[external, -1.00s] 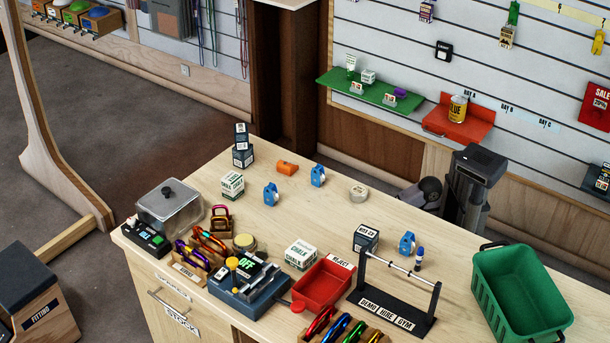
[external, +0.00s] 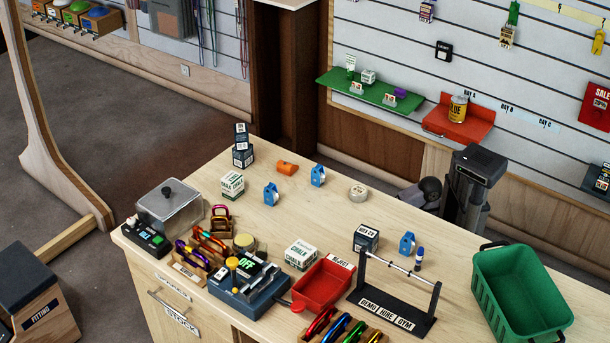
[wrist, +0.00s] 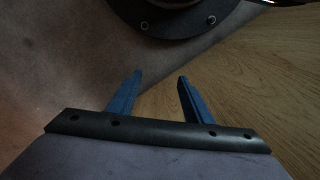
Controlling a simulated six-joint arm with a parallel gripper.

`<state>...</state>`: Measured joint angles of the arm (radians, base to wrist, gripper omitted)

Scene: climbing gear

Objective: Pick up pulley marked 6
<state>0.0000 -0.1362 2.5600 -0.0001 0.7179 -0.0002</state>
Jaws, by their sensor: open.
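Three blue pulleys stand on the wooden counter (external: 330,215) in the external view: one left of centre (external: 270,194), one further back (external: 318,176), and one to the right (external: 407,243) behind the black bar stand. Their markings are too small to read, so I cannot tell which is marked 6. My gripper (wrist: 160,76) shows in the wrist view, with its two blue fingers apart and nothing between them. No pulley is in the wrist view, and I cannot make out my gripper in the external view.
The black bar stand (external: 396,311), red reject tray (external: 322,288) and green basket (external: 520,290) occupy the right front. A scale (external: 248,285), chalk boxes (external: 232,185) and carabiner racks (external: 190,265) crowd the left and front. An orange item (external: 287,168) and tape roll (external: 358,192) lie further back.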

